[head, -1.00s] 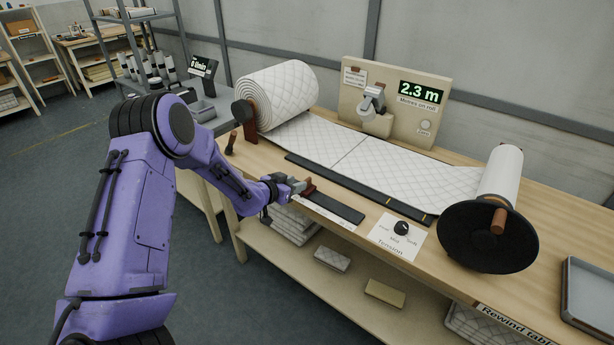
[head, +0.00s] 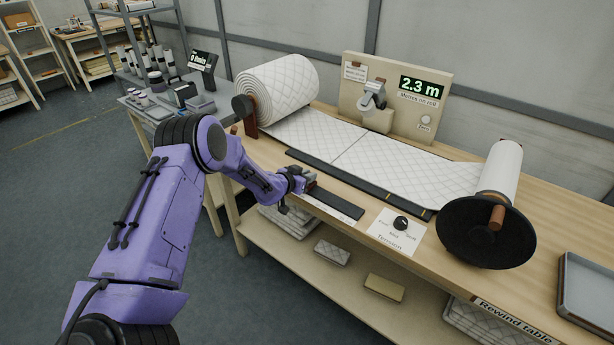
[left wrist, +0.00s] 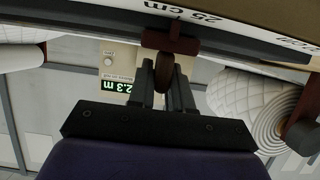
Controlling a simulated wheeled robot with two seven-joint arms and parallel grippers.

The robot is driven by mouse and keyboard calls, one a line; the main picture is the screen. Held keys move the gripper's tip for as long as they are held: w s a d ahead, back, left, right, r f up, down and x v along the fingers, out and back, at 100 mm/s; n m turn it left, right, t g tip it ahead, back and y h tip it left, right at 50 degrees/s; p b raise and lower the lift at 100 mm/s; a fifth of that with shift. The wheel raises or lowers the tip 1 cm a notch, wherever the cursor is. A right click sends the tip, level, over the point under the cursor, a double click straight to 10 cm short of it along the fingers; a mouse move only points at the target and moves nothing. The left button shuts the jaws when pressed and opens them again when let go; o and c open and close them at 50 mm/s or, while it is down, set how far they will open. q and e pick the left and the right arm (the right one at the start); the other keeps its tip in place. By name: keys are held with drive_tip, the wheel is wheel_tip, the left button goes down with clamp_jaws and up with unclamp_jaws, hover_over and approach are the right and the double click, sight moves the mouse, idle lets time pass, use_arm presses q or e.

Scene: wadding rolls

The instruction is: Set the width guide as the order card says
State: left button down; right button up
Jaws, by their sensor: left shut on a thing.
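The width guide is a dark rail (head: 334,205) along the near edge of the rewind table, with a red-brown slider on it. My left gripper (head: 306,182) is at the rail's left end and mostly covers the slider in the head view. In the left wrist view, the gripper (left wrist: 165,80) is shut on the knob of the red-brown slider (left wrist: 170,42). A "25 cm" mark (left wrist: 200,17) shows just beside the slider there. A small printed card (head: 355,73) is on the back board; its text is too small to read. My right gripper is out of view.
Quilted wadding (head: 390,170) runs from the big roll (head: 280,88) to the rewind roll with its black disc (head: 475,240). A tension dial (head: 401,223) is right of the rail. The display (head: 422,88) reads 2.3 m. A grey tray (head: 590,285) sits far right.

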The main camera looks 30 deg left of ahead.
use_arm(q)
drive_tip(key=d, duration=0.9)
drive_tip(key=shift+s+r, duration=0.1)
drive_tip(key=shift+s, duration=0.25)
drive_tip(key=shift+a, duration=0.1)
drive_tip(key=c, duration=1.1)
unclamp_jaws()
drive_tip(key=shift+s+b, duration=0.3)
drive_tip(key=shift+s, duration=0.1)
drive_tip(key=b+v, duration=0.1)
drive_tip(key=v, duration=0.8)
drive_tip(key=shift+s+r+b, duration=0.2)
drive_tip(key=shift+s+b, duration=0.1)
drive_tip(key=shift+b, duration=0.1)
